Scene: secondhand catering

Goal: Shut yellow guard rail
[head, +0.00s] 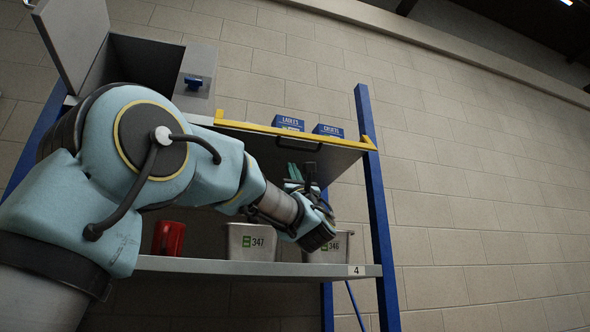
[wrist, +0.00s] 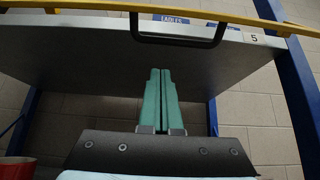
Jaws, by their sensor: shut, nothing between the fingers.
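The yellow guard rail (head: 240,127) runs along the front edge of the upper shelf, with its right end near the blue post. It also crosses the top of the wrist view (wrist: 100,7). A black handle (head: 299,143) hangs at the shelf front just under the rail, and it shows large in the wrist view (wrist: 180,41). My gripper (head: 292,172) is below the upper shelf and behind my wrist in the head view. Its two teal fingers (wrist: 160,73) are together and empty, pointing up toward the shelf's underside, apart from the handle.
Blue boxes (head: 288,123) (head: 328,131) stand on the upper shelf. Grey bins (head: 252,243) (head: 340,250) and a red container (head: 168,239) stand on the lower shelf (head: 210,266). A blue post (head: 376,205) bounds the right. A grey box with a raised lid (head: 74,40) is upper left.

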